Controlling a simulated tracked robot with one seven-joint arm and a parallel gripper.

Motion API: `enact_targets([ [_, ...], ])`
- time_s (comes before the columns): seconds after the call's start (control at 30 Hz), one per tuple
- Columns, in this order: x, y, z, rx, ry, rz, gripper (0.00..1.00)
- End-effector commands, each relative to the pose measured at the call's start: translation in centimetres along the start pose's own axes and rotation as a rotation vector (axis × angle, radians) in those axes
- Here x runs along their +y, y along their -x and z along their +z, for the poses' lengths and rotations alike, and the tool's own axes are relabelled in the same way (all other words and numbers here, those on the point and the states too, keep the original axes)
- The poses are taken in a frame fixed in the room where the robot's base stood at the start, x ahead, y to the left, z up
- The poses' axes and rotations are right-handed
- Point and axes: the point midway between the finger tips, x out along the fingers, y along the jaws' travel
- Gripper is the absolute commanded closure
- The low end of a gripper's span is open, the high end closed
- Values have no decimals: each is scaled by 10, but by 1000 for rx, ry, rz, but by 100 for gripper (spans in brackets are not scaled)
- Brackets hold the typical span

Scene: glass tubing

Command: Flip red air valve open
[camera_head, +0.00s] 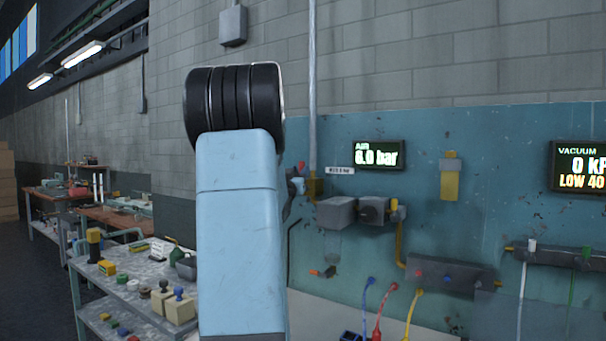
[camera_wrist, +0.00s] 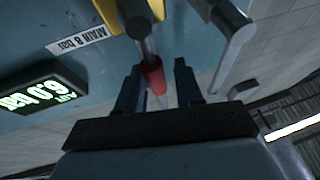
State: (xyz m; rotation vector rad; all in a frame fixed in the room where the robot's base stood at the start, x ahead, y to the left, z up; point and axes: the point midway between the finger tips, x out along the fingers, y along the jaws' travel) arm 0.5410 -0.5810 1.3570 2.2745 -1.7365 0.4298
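The red air valve handle (camera_wrist: 153,77) shows in the wrist view as a red-sleeved lever on a grey stem, below a yellow fitting (camera_wrist: 143,8). My gripper (camera_wrist: 158,72) is open, with one dark finger on each side of the red sleeve. The left finger is close to the sleeve and a gap shows at the right; I cannot tell whether either touches. In the head view a small red tip of the handle (camera_head: 301,164) shows beside the vertical pipe, right of my arm. My arm hides most of the gripper there.
The air display (camera_head: 378,154) reads 6.0 bar, and a label (camera_head: 340,170) sits left of it. A grey pipe (camera_head: 313,80) runs down the wall. Grey boxes (camera_head: 337,213) project from the blue panel. A workbench (camera_head: 130,300) with small parts stands at the left.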

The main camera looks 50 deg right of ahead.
Motion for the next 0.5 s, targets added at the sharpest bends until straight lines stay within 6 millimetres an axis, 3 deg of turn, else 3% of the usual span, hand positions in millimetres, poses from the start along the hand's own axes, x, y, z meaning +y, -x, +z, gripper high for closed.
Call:
enact_targets([
  [0.33,2,2,-1,1,0,3,66],
  [0.5,2,21,0,1,-1,2,66],
])
